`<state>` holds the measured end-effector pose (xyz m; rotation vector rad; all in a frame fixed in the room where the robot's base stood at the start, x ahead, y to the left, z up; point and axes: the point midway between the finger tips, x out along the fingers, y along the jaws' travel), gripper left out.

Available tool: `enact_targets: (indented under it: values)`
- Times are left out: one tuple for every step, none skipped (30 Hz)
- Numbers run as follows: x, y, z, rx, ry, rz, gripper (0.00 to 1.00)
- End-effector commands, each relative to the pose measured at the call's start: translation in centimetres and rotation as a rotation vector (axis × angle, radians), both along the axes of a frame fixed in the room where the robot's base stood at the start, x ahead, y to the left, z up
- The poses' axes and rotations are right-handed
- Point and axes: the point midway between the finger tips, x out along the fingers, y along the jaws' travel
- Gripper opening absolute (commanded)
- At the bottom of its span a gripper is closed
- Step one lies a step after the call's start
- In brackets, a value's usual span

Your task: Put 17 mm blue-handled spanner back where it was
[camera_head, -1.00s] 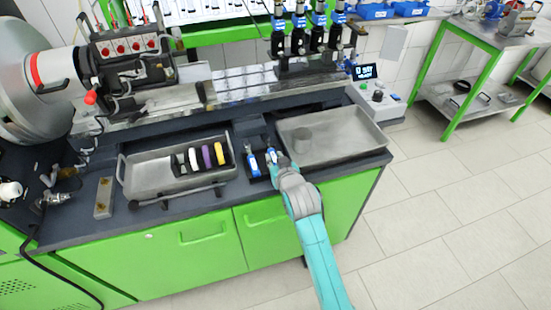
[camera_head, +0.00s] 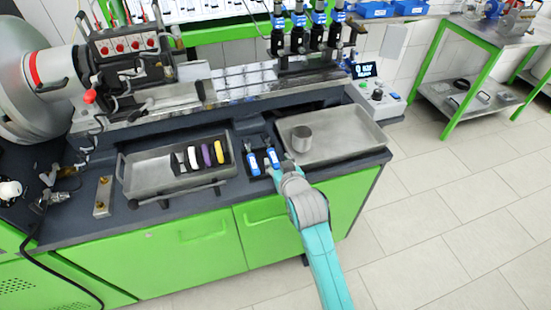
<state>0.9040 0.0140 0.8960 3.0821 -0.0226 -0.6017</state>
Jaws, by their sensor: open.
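Two blue-handled spanners lie side by side in a small dark holder (camera_head: 262,174) on the bench, between the two metal trays. The left spanner (camera_head: 253,164) and the right spanner (camera_head: 272,158) both show their blue handles. The size marks are too small to read, so I cannot tell which is the 17 mm one. My gripper (camera_head: 286,163) is open, just right of the right spanner, by the left front corner of the right tray. It appears apart from the spanner. My wrist partly hides the fingers.
The left metal tray (camera_head: 145,183) holds a dark rack with white, purple and yellow items. A dark bar handle lies along the bench front. A control box with a display (camera_head: 372,80) stands behind right.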

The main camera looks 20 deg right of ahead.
Motion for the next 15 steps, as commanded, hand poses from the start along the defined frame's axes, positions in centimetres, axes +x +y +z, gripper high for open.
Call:
enact_targets:
  values:
    - [-1.2, 0.0, 0.4, 0.000, -0.001, 0.001, 0.49]
    - [-1.7, 0.0, 0.7, 0.000, -0.001, 0.001, 0.49]
    - [-2.5, 0.0, 0.9, 0.000, 0.000, 0.000, 0.49]
    - [-3.1, 0.1, 1.2, 0.000, 0.000, 0.000, 0.49]
    - [-3.6, 0.1, 1.4, 0.000, 0.000, 0.001, 0.49]
    - [-4.3, 0.1, 1.7, 0.000, 0.000, 0.000, 0.49]
    - [-4.8, 0.1, 1.9, 0.000, 0.000, 0.000, 0.49]
    - [-5.2, 0.1, 2.1, 0.000, 0.000, 0.000, 0.49]
    - [-5.8, 0.1, 2.3, 0.000, 0.000, 0.000, 0.49]
    - [-6.2, 0.1, 2.4, 0.000, 0.000, 0.000, 0.49]
    - [-6.5, 0.1, 2.6, 0.000, 0.000, 0.000, 0.49]
    - [-6.8, 0.1, 2.7, 0.000, 0.000, 0.000, 0.49]
    - [-7.1, 0.1, 2.9, 0.000, -0.001, 0.000, 0.49]
    - [-7.3, 0.1, 2.9, 0.000, 0.000, 0.000, 0.49]
    - [-7.5, 0.1, 3.0, 0.000, 0.001, 0.000, 0.49]
